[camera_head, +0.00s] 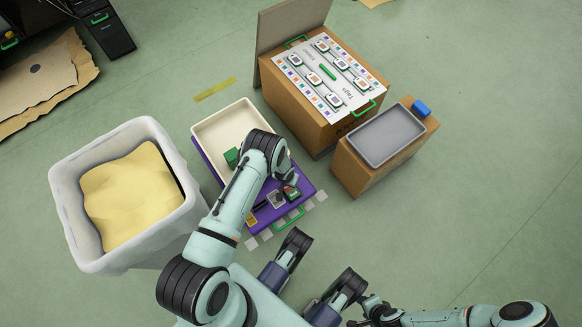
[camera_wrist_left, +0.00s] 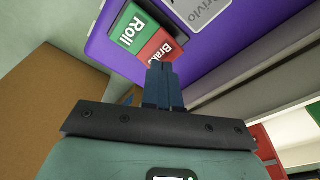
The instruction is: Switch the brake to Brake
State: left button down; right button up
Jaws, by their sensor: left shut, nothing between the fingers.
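The brake switch is a two-part plate on a purple surface in the left wrist view, with a green half marked Roll (camera_wrist_left: 132,29) and a red half (camera_wrist_left: 157,46) whose label is partly hidden and reads "Bra". My left gripper (camera_wrist_left: 160,72) is shut and empty, its fingertips over the lower edge of the red half. I cannot tell whether they touch it. In the head view the left gripper (camera_head: 290,192) is over the front end of the purple cart (camera_head: 312,187). The switch's position is unclear. My right gripper (camera_head: 372,307) is low at the bottom; its jaws are too small to read.
A cream tray (camera_head: 207,128) with a green block (camera_head: 232,156) sits on the cart. A white bin (camera_head: 75,215) with yellow contents stands left. A cardboard box with a labelled board (camera_head: 318,82) and a box with a grey tray (camera_head: 385,140) stand right. Floor at far right is clear.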

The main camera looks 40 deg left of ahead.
aim_at(287, 188)
pick_arm(q)
jog(key=shift+f+b, duration=1)
jog(key=shift+f, duration=0.05)
pick_arm(e)
jog(key=shift+w+f, duration=0.15)
jog(key=shift+f, duration=0.7)
pick_arm(q)
jog(key=shift+r, duration=0.1)
jog(key=shift+r+p, duration=2.45)
jog(key=shift+r, duration=1.05)
pick_arm(e)
jog(key=r, duration=0.4)
jog(key=shift+s+r, duration=0.25)
jog(key=shift+r, duration=0.1)
pick_arm(q)
jog(key=shift+f, duration=0.1)
